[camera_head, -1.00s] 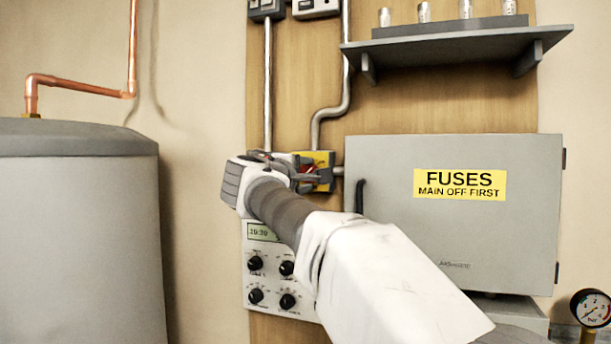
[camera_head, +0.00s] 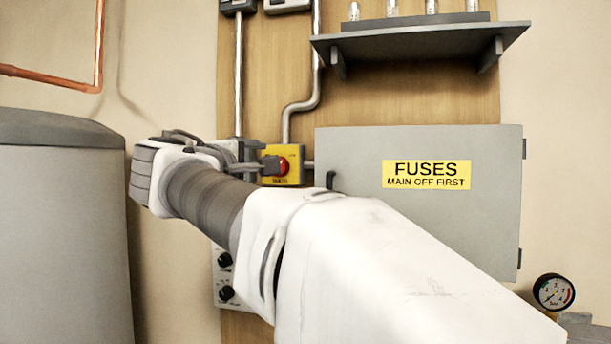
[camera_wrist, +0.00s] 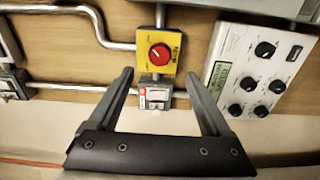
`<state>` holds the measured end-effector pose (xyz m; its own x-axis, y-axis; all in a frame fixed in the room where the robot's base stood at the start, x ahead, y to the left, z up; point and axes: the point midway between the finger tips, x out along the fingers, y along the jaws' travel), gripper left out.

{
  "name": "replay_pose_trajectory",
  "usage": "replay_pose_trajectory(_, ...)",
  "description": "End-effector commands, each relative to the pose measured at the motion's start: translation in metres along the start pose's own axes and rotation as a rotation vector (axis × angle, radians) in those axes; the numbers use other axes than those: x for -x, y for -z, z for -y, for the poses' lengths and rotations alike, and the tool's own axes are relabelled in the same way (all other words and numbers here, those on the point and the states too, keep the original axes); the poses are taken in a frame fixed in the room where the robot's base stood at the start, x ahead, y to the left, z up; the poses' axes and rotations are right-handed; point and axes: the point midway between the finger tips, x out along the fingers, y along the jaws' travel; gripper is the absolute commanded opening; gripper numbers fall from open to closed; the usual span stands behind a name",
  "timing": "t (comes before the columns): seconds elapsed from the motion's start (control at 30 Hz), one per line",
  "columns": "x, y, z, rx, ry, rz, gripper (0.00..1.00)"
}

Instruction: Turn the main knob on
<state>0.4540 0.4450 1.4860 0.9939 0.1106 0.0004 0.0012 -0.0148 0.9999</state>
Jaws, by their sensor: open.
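The main knob (camera_wrist: 159,54) is a red round knob on a yellow switch box (camera_wrist: 149,65), fixed to the wooden board. In the wrist view it sits above and between my open fingers, apart from both. My gripper (camera_wrist: 160,84) is open and empty, one finger on each side. In the head view the red knob (camera_head: 284,165) and yellow box (camera_head: 296,152) show just right of my gripper's fingers, which partly cover the box. Whether a finger touches the box cannot be told there.
A grey fuse cabinet (camera_head: 350,155) stands right of the box, with a dark handle. A control panel with dials (camera_wrist: 255,70) is beside the box. Metal conduits (camera_wrist: 85,88) run along the board. A grey tank (camera_head: 60,220) is at the left, and a shelf (camera_head: 420,40) is above.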

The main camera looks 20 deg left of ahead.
Motion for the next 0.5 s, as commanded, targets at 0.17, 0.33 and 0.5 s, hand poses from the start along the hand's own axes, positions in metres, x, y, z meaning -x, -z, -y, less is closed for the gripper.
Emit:
replay_pose_trajectory(0.17, 0.043, 0.001, 0.001, -0.001, 0.000, -0.004, 0.83)
replay_pose_trajectory(0.33, 0.068, 0.001, 0.000, -0.001, 0.000, -0.002, 0.83)
replay_pose_trajectory(0.5, 0.079, 0.000, 0.000, 0.000, 0.000, -0.001, 0.83)
